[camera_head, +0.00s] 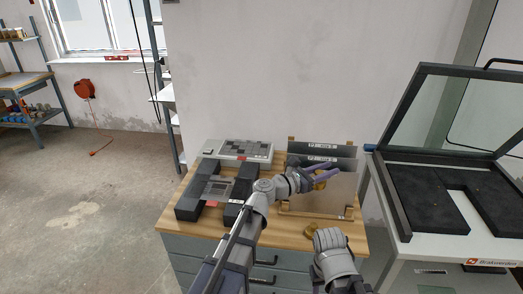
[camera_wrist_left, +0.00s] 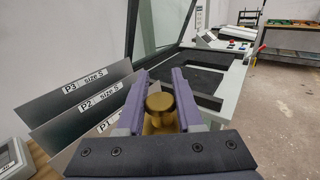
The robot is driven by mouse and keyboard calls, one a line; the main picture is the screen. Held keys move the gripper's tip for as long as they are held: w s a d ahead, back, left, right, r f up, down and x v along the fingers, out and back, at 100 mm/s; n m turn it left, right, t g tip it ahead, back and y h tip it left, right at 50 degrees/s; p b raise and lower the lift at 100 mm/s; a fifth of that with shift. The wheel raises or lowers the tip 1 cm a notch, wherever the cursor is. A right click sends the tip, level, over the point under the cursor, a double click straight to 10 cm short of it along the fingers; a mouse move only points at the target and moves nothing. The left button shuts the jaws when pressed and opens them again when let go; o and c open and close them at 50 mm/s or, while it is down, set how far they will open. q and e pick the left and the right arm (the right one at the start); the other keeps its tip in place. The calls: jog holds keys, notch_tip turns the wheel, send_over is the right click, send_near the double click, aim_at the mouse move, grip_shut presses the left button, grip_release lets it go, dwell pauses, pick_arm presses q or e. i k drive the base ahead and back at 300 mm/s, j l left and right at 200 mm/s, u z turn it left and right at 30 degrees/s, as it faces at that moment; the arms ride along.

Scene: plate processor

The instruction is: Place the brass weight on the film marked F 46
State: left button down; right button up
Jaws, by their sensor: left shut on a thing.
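My left gripper (camera_head: 314,180) is shut on a brass weight (camera_head: 320,184), holding it up in front of the plate rack. In the left wrist view the weight (camera_wrist_left: 160,103) is a round brass knob between the purple fingers (camera_wrist_left: 160,98). No film with a readable F 46 mark shows in either view. My right gripper's fingers do not show; a grey arm part is at the bottom of the head view.
A black device (camera_head: 191,200) and a grey panel (camera_head: 214,149) are to the left. An open-lidded unit (camera_head: 402,226) with a black bed is at right.

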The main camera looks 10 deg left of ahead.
aim_at(228, 148)
jog(key=j+z, duration=0.25)
jog(key=z, duration=0.2)
jog(key=j+z, duration=0.55)
jog(key=z, duration=0.3)
jog(key=k+j+z, duration=0.15)
jog(key=j, duration=0.35)
jog(key=k+j+z, duration=0.15)
jog(key=k+j, duration=0.15)
jog(key=j, duration=0.15)
jog(key=k+j+z, duration=0.15)
jog(key=j, duration=0.25)
jog(key=k+j+z, duration=0.15)
jog(key=k+j, duration=0.5)
jog(key=j, duration=0.15)
jog(key=k+j, duration=0.2)
jog(key=j, duration=0.2)
jog(key=i+j, duration=0.15)
jog(key=i, duration=0.25)
